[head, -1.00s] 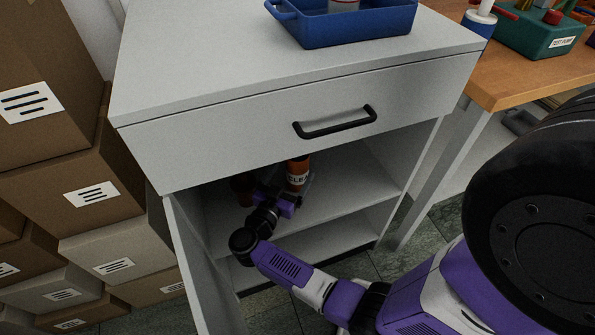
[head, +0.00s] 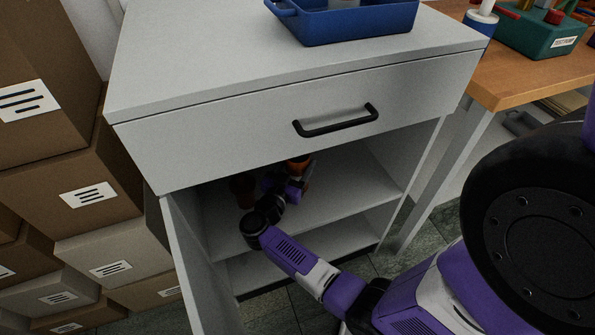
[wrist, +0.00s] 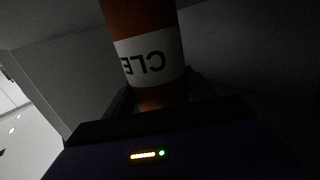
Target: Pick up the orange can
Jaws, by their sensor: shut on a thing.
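The orange can (head: 299,165) stands inside the open compartment of the grey cabinet, under the drawer, largely hidden behind my gripper in the head view. In the wrist view the can (wrist: 143,18) is orange with a white label that reads "CLE", seen upside down. My gripper (wrist: 160,100) is shut on the can, around its lower part. In the head view my gripper (head: 291,187) reaches into the compartment from the front. Whether the can touches the shelf cannot be told.
A dark brown object (head: 243,188) stands left of the can on the shelf (head: 350,195). The drawer front with a black handle (head: 336,122) overhangs the compartment. A blue tray (head: 345,25) sits on top. Cardboard boxes (head: 70,190) stand at left, a wooden table (head: 530,80) at right.

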